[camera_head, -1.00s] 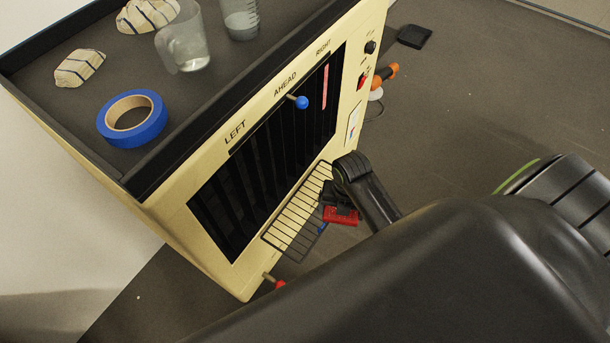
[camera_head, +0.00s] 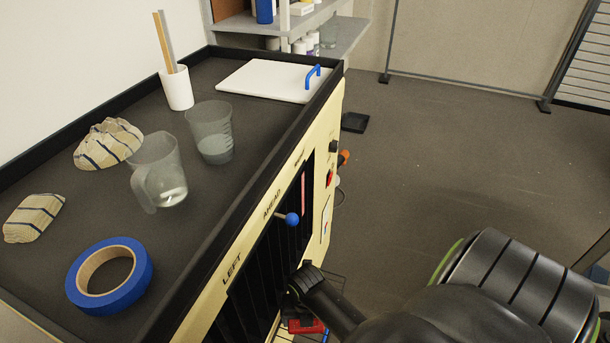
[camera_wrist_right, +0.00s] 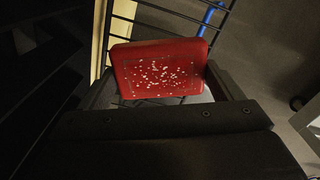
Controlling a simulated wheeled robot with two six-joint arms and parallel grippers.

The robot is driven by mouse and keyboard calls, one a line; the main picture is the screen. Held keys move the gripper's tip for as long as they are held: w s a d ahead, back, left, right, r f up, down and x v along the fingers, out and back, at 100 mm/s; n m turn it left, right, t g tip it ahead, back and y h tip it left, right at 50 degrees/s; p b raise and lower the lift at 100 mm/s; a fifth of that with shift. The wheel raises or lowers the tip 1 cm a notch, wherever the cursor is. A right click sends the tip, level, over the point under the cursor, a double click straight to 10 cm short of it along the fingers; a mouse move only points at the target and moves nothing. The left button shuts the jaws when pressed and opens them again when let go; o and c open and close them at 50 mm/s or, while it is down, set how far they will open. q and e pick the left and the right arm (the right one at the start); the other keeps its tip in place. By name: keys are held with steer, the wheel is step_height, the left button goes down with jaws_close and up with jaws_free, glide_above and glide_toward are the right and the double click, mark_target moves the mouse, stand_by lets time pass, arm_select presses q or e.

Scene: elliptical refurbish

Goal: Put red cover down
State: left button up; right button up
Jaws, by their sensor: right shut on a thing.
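The red cover (camera_wrist_right: 160,68) is a flat red piece with white specks, held between the two fingers of my right gripper (camera_wrist_right: 155,95) in the right wrist view. In the head view, only part of the red cover (camera_head: 306,326) shows, low at the bottom edge below my right gripper (camera_head: 300,312). The gripper is beside the front of the cream cabinet, by its dark slotted opening. A wire rack (camera_wrist_right: 185,14) shows behind the cover in the wrist view. My left gripper is out of view.
The cabinet top (camera_head: 230,190) holds a blue tape roll (camera_head: 143,272), striped cloths (camera_head: 108,142), two clear beakers (camera_head: 210,135), a cup of sticks (camera_head: 178,90) and a white board (camera_head: 268,80). A lever with a blue knob (camera_head: 292,219) juts from the front. Open floor (camera_head: 440,150) lies right.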

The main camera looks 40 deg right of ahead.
step_height(320, 180, down, 4)
steer(key=shift+r+b, duration=0.25)
steer(key=shift+b, duration=0.1)
steer(key=shift+w+f, duration=0.1)
steer(key=shift+f, duration=0.05)
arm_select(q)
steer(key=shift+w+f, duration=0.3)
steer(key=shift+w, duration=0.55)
arm_select(e)
steer(key=shift+f, duration=0.1)
steer(key=o, duration=1)
steer(key=shift+c, duration=0.2)
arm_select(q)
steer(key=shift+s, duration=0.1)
